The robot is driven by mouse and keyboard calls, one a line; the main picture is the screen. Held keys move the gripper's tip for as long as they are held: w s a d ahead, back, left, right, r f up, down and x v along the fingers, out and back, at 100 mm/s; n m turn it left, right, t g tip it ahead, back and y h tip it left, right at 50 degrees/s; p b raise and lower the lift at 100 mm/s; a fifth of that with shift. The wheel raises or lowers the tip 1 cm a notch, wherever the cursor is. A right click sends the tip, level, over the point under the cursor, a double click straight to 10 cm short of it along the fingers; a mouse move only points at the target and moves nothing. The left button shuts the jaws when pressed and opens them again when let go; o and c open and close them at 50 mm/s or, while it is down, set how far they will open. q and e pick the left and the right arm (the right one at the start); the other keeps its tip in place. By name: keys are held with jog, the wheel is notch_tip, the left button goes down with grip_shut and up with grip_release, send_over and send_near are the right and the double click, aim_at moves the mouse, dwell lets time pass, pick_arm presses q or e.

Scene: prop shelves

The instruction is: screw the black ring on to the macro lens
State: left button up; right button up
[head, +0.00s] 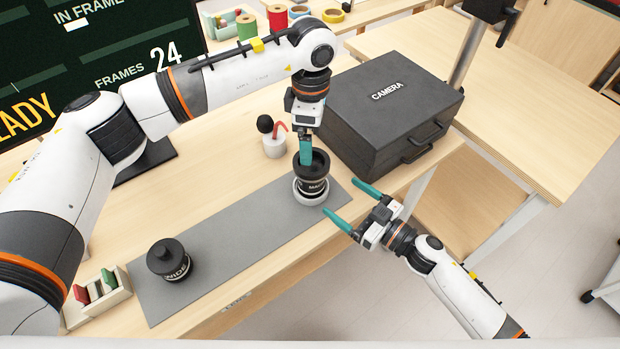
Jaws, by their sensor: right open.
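The macro lens (315,187), a dark cylinder with white lettering, stands upright in a pale round holder on the grey mat. The black ring (311,170) is at its top; whether it is threaded on or only resting there I cannot tell. My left gripper (306,160) points down from above, its teal fingers at the ring. They overlap in this view, so their gap and any hold on the ring are hidden. My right gripper (343,197) is open and empty, just right of the lens, near the table's front edge.
A black camera case (385,105) stands behind and right of the lens. A white pot (274,146) with a brush-like black top is at its left. A wide lens (171,262) stands on the mat's near-left end (150,305). A small tray (98,302) is beside it. The mat's middle is clear.

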aim_at(323, 183)
pick_arm(q)
jog(key=shift+s+d, duration=0.1)
pick_arm(e)
jog(key=x, duration=1)
jog(key=shift+w+a, duration=0.1)
jog(key=c, duration=1.8)
grip_shut()
pick_arm(q)
jog(key=n, duration=2.7)
